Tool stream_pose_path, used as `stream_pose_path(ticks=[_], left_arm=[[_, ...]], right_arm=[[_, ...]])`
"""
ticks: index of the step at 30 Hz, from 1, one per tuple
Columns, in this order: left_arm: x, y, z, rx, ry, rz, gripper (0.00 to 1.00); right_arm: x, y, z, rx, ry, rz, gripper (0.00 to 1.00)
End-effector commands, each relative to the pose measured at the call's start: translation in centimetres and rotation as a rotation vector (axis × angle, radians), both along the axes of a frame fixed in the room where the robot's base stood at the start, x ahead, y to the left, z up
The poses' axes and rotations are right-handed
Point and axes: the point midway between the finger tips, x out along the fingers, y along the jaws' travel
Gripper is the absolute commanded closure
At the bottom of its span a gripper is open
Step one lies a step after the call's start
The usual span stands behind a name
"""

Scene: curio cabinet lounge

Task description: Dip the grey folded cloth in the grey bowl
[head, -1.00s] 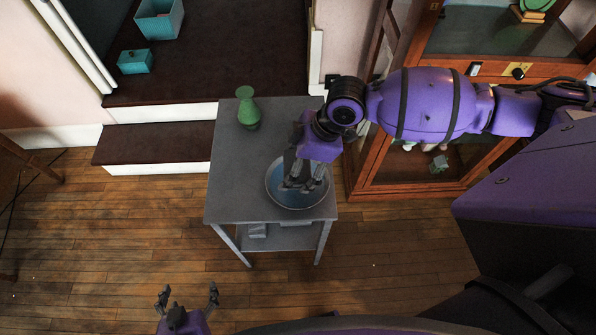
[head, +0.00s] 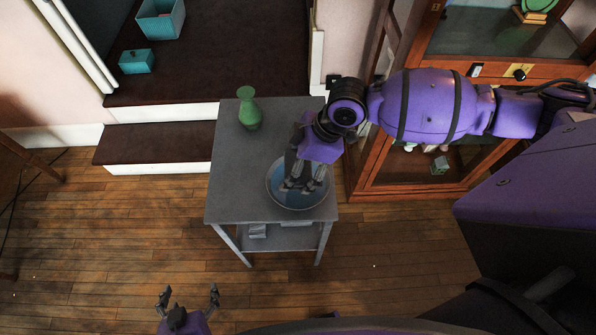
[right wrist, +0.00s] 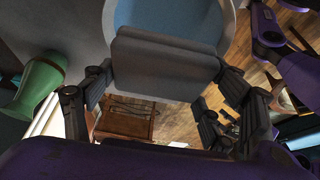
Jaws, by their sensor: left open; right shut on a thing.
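The grey bowl (head: 326,197) stands on the grey side table, with blue liquid inside. My right gripper (head: 303,187) reaches down into the bowl's outline from above. In the right wrist view the grey folded cloth (right wrist: 165,66) is held between the fingers of the right gripper (right wrist: 166,82), with the blue-filled bowl (right wrist: 232,22) behind it. In the head view the fingers largely hide the cloth, and I cannot tell whether it touches the liquid. My left gripper (head: 188,294) is open and empty above the wooden floor, at the bottom of the view.
A green vase (head: 249,112) stands on the far left part of the grey table (head: 235,185). A glass-fronted wooden cabinet (head: 400,180) is close on the right. Dark steps (head: 155,143) rise behind, with teal boxes (head: 136,62) on top. The floor left of the table is clear.

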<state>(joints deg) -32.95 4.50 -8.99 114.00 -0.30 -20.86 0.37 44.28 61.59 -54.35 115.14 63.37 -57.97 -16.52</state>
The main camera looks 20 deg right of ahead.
Motion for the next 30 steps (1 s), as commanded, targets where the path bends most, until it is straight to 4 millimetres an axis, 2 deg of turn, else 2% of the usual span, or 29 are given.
stream_pose_path(ticks=[18, 30], left_arm=[[3.6, 0.0, 4.9, 0.0, -0.094, 0.0, 0.27], [3.7, 0.0, 5.0, 0.0, -0.097, 0.0, 0.27]], right_arm=[[0.2, 0.0, 5.0, 0.0, -0.007, 0.0, 0.43], [0.0, 0.0, 4.9, 0.0, 0.0, 0.0, 0.43]])
